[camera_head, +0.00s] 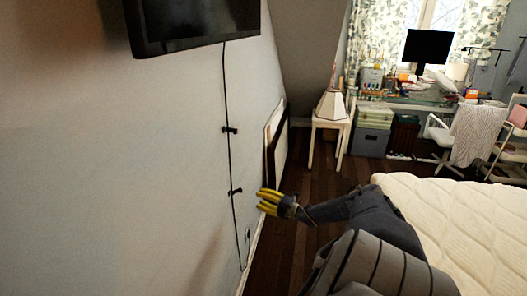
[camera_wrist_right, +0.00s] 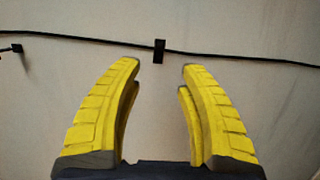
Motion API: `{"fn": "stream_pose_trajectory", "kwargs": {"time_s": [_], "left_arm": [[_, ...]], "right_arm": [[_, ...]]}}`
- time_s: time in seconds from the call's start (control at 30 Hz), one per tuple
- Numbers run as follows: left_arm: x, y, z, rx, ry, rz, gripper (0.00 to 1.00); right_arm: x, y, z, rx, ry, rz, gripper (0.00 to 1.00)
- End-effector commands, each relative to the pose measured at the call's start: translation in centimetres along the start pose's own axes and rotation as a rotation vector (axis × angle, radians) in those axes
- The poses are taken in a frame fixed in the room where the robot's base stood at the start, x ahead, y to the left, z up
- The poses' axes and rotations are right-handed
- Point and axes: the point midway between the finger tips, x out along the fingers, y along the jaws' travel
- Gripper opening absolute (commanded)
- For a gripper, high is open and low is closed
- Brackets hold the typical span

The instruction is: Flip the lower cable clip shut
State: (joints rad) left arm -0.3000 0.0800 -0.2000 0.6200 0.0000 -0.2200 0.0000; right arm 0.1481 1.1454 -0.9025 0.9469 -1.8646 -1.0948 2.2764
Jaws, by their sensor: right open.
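A black cable (camera_head: 227,90) runs down the wall from the wall-mounted screen. The upper cable clip (camera_head: 230,130) and the lower cable clip (camera_head: 236,191) sit along it, each with a dark part standing out from the wall. My right gripper (camera_head: 264,202) is open and empty, just right of the lower clip. In the right wrist view, its yellow fingers (camera_wrist_right: 157,68) are spread towards the wall. A black clip (camera_wrist_right: 159,51), apparently the lower one, lies ahead between the fingertips, apart from them. Whether its flap is open is unclear. My left gripper is not in view.
Another dark clip (camera_wrist_right: 17,48) shows at the left in the right wrist view. A black screen (camera_head: 190,25) hangs above the cable. A bed (camera_head: 460,215) is at right, a side table with a lamp (camera_head: 331,105) behind. Dark floor (camera_head: 285,240) lies beside the wall.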

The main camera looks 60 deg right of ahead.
Motion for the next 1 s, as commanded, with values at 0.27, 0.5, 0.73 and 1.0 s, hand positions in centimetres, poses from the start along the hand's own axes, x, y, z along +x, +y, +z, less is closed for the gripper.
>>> {"fn": "stream_pose_trajectory", "kwargs": {"time_s": [0.27, 0.5, 0.73, 1.0], "left_arm": [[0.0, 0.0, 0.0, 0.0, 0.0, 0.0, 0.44], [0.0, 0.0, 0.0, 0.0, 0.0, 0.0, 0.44], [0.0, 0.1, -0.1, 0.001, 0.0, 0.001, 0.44], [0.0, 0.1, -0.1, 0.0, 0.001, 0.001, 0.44]], "right_arm": [[-1.0, 0.1, 0.0, 0.0, 0.001, 0.0, 0.4], [-1.0, 0.1, 0.0, -0.001, 0.0, 0.001, 0.4], [-1.8, -1.2, -0.5, 0.01, 0.001, -0.017, 0.4], [-1.2, -2.9, -6.8, 0.245, -0.073, 0.103, 0.4]]}}
